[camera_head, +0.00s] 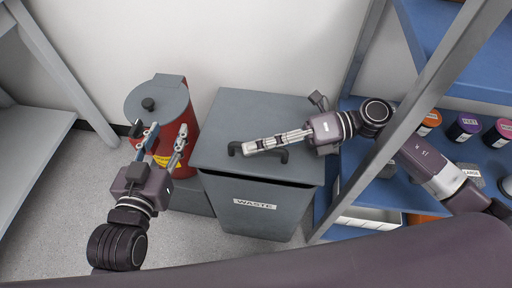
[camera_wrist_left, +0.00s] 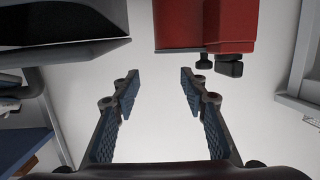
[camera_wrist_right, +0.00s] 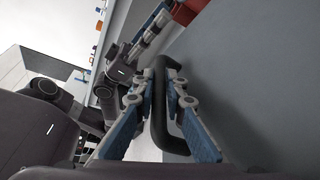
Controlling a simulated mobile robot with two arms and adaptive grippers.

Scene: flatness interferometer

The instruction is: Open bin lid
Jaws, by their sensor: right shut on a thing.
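The grey waste bin (camera_head: 258,208) stands on the floor at the middle, with a WASTE label on its front. Its flat grey lid (camera_head: 240,110) lies across the top, with a dark band under its front edge; I cannot tell if it is raised. A black bar handle (camera_head: 283,155) runs along the lid's front part. My right gripper (camera_head: 248,147) is shut on the handle. The right wrist view shows the handle (camera_wrist_right: 166,118) between its fingers. My left gripper (camera_head: 160,131) is open and empty, in front of the red can, left of the bin.
A red can (camera_head: 190,150) with a grey knobbed lid stands left of the bin. A blue shelf with several jars (camera_head: 466,126) and a metal post (camera_head: 400,120) are close on the right. A grey table (camera_head: 35,145) is at far left. Floor (camera_head: 60,225) at lower left is clear.

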